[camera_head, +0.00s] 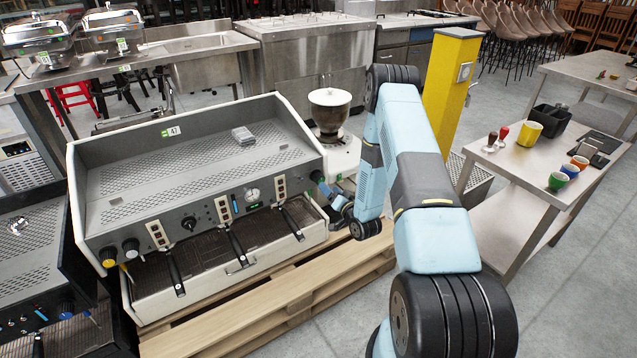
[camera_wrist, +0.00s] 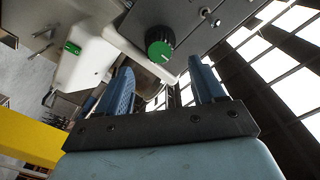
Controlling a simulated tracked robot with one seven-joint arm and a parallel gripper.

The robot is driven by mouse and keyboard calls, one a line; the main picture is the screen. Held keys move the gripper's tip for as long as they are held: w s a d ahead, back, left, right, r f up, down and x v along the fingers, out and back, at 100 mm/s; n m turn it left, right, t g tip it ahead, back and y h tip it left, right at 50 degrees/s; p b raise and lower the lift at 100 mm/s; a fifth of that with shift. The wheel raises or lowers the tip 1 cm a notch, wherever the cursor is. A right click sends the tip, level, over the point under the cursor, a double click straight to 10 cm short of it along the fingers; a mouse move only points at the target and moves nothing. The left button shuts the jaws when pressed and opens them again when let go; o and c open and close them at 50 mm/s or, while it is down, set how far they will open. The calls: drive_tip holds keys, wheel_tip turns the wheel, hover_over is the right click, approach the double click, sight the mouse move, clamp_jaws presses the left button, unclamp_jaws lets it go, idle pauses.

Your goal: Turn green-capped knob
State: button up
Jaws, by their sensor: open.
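The green-capped knob (camera_wrist: 160,45) shows in the wrist view as a black ridged knob with a green face, on the machine's grey panel. My gripper (camera_wrist: 159,80) is open, with its two blue fingers pointing towards the panel. The knob appears between and just beyond the fingertips, and nothing is held. In the head view the coffee machine (camera_head: 195,185) stands on a wooden pallet, and my gripper (camera_head: 327,190) is at the right end of its front panel. The knob is hard to make out there beside my fingers.
A grinder (camera_head: 329,108) stands just behind my wrist. A yellow-capped knob (camera_head: 108,257) and a white-capped knob (camera_head: 131,246) are at the panel's left end. Handles (camera_head: 238,246) project from the front. A yellow post (camera_head: 451,90) and a steel table (camera_head: 515,180) stand right of my arm.

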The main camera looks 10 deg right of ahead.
sight(318, 178)
drive_tip(key=x, duration=0.7)
